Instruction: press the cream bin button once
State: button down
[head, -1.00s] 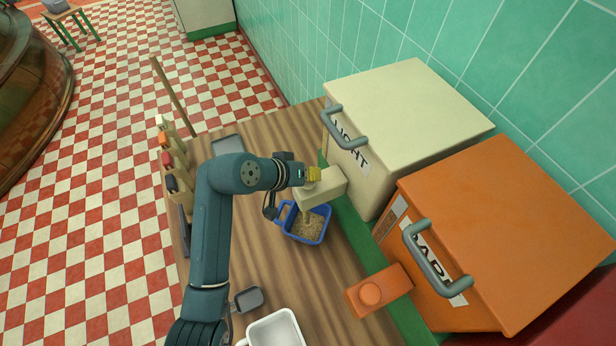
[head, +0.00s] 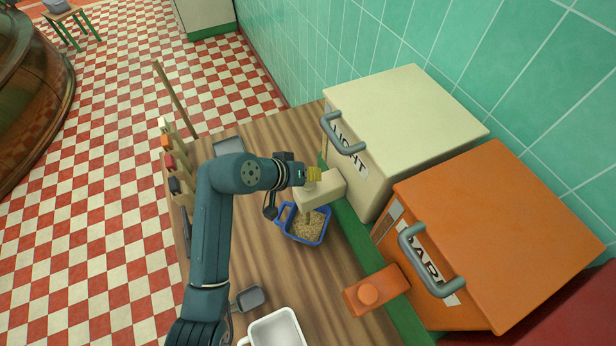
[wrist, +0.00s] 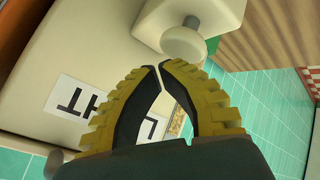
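The cream bin (head: 410,115), labelled LIGHT, stands against the tiled wall with a cream dispenser block (head: 328,190) on its front. The round cream button (wrist: 184,43) shows on that block in the wrist view. In the head view my gripper and arm hide it. My gripper (wrist: 160,68) has its yellow, black-padded fingers brought together, with nothing seen between them. The fingertips are right by the button's edge; I cannot tell if they touch it. In the head view my gripper (head: 315,175) is at the block. A blue container (head: 289,226) holding grain sits below the block.
A white container (head: 275,328) and a small grey scoop (head: 250,298) are at the counter's front. Small coloured items (head: 170,160) line the left edge.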

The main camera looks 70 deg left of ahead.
jog(key=shift+r, duration=0.25)
notch_tip(320, 180, up, 5)
jog(key=p, duration=0.5)
jog(key=shift+r, duration=0.1)
